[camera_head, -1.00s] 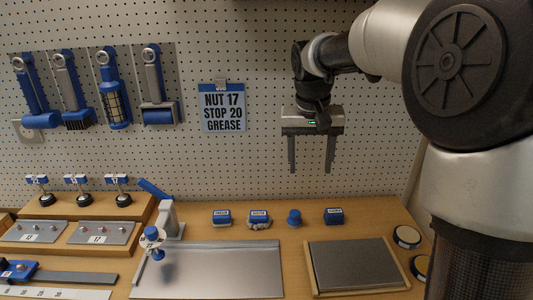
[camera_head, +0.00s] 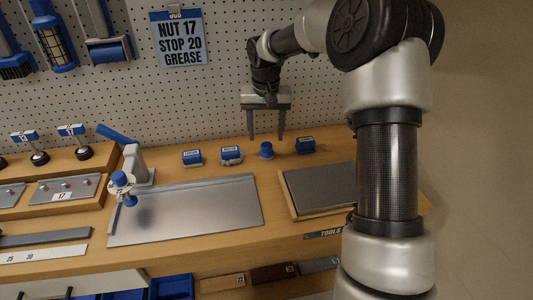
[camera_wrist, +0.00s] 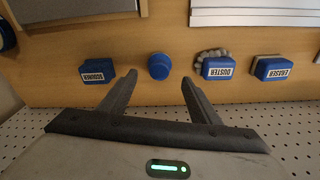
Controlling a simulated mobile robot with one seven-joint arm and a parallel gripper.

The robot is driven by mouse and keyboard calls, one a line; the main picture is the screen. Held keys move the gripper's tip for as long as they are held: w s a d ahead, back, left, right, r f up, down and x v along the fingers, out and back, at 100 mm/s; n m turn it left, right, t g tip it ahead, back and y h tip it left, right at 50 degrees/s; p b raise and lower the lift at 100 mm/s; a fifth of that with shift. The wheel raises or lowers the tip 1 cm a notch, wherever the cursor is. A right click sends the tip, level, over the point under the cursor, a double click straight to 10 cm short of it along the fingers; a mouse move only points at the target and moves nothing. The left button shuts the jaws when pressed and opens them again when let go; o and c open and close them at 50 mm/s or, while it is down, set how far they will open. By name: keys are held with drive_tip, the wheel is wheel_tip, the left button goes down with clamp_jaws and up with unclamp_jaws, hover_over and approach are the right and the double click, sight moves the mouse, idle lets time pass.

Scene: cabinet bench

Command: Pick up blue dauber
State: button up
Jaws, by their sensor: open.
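The blue dauber (camera_head: 266,150) is a small round blue piece standing upright on the wooden bench, between the duster and the scourer. It also shows in the wrist view (camera_wrist: 159,66), centred between my fingers in the picture. My gripper (camera_head: 266,136) is open and empty and points down. Its fingertips appear just above and behind the dauber. In the wrist view my gripper (camera_wrist: 160,77) has one finger on each side of the dauber's outline, apart from it.
The blue-topped duster (camera_head: 231,155) stands left of the dauber and the scourer (camera_head: 305,145) right of it. The eraser (camera_head: 192,157) is further left. A metal plate (camera_head: 185,210) and a grey pad (camera_head: 322,188) lie in front. The pegboard (camera_head: 225,80) rises behind.

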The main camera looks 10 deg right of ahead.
sight(266, 144)
drive_tip(key=f, duration=0.3)
drive_tip(key=f+b, duration=0.1)
drive_tip(key=f, duration=0.1)
drive_tip(key=shift+w+d+f, duration=0.15)
drive_tip(key=shift+w+f, duration=0.1)
drive_tip(key=shift+f, duration=0.1)
drive_tip(key=shift+r, duration=0.1)
drive_tip(key=c, duration=1.1)
